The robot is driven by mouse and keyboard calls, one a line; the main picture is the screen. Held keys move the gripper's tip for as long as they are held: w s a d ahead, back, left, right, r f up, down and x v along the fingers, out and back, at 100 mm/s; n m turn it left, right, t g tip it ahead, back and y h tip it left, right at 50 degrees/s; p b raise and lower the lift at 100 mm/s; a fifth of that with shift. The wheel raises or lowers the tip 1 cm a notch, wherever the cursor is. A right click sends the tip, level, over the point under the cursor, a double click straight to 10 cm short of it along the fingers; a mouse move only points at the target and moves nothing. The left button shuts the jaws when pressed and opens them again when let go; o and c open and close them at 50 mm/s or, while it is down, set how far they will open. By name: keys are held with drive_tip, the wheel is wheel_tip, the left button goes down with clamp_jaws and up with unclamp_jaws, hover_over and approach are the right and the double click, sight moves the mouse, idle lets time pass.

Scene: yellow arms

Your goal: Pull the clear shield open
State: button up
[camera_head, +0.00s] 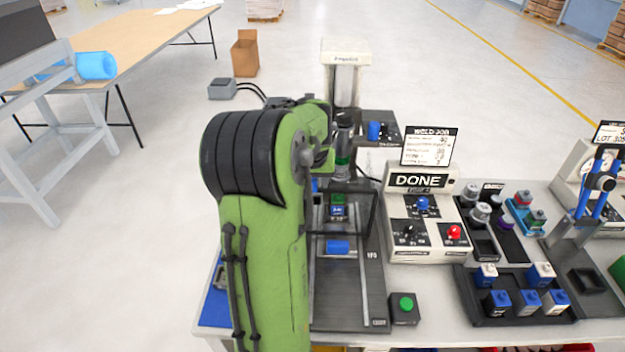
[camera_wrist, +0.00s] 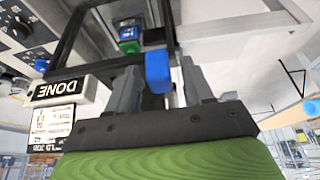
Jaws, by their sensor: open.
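The clear shield (camera_head: 376,212) stands in front of the press, and its dark frame shows. In the wrist view its dark frame (camera_wrist: 100,66) crosses above my fingers. A blue handle (camera_head: 338,247) sits low at the shield's front; it also shows in the wrist view (camera_wrist: 158,72). My gripper (camera_wrist: 161,68) is open, with one grey finger on each side of the blue handle. Whether either finger touches it, I cannot tell. A green and blue part (camera_head: 337,205) sits behind the shield. In the head view my green arm hides my gripper and the fixture's left side.
A control box (camera_head: 420,181) with a DONE display stands right of the press. A green button box (camera_head: 404,308) is at the front. Dark trays with several parts (camera_head: 515,305) lie on the right of the table (camera_head: 450,335). Open floor lies to the left.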

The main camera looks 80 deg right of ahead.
clamp_jaws()
idle(0.3)
drive_tip(key=shift+w, duration=0.15)
drive_tip(key=w+a+p, duration=0.1)
drive_tip(key=w+a, duration=0.2)
drive_tip(key=w, duration=1.3)
drive_tip(key=shift+w+a, duration=0.2)
drive_tip(key=shift+a, duration=0.2)
drive_tip(key=shift+r, duration=0.1)
unclamp_jaws()
drive_tip(key=p+v, duration=0.2)
drive_tip(key=v, duration=1.3)
drive_tip(key=shift+r, duration=0.3)
